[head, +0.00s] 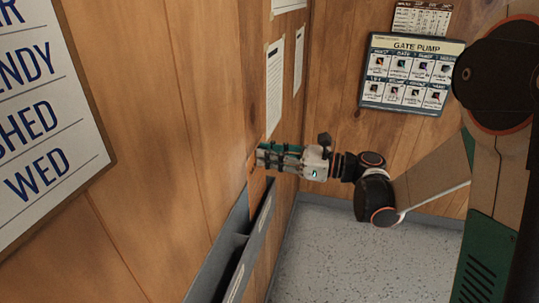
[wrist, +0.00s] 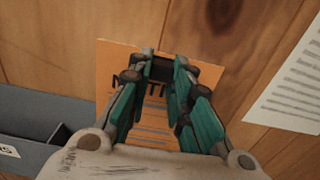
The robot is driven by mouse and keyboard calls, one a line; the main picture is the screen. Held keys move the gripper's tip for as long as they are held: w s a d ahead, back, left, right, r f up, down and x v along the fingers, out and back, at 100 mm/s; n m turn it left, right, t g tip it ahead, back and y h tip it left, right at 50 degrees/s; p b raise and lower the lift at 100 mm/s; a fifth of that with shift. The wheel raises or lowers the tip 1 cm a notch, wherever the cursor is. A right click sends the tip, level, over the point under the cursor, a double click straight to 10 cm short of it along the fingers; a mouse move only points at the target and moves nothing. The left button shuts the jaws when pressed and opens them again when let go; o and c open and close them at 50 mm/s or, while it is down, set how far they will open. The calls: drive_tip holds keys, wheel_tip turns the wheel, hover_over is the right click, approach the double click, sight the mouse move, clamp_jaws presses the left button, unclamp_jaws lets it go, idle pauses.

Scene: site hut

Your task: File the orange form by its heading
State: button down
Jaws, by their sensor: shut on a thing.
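My gripper (head: 262,158) is shut on the orange form (head: 257,190), close to the wood wall. In the wrist view the form (wrist: 111,62) stands behind the green fingers, and some dark heading letters and printed lines show between them. The fingers cover part of the heading, so I cannot read it. A grey wall holder (head: 208,270) with at least two pockets lies below. In the head view the form's lower part is over the far pocket; I cannot tell if its edge is inside. The holder (wrist: 30,112) also shows at left in the wrist view, with part of a white label.
White printed sheets (head: 274,88) are taped to the wall just above my gripper. A large name board (head: 45,120) hangs at left. A GATE PUMP chart (head: 412,72) hangs on the far wall. The speckled floor (head: 340,255) is clear.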

sight(258, 171)
drive_tip(key=shift+f+b, duration=1.35)
drive_tip(key=shift+f, duration=0.2)
drive_tip(key=shift+f+b, duration=1.4)
drive_tip(key=shift+f, duration=0.15)
drive_tip(key=c, duration=1.4)
unclamp_jaws()
drive_tip(key=shift+o, duration=0.2)
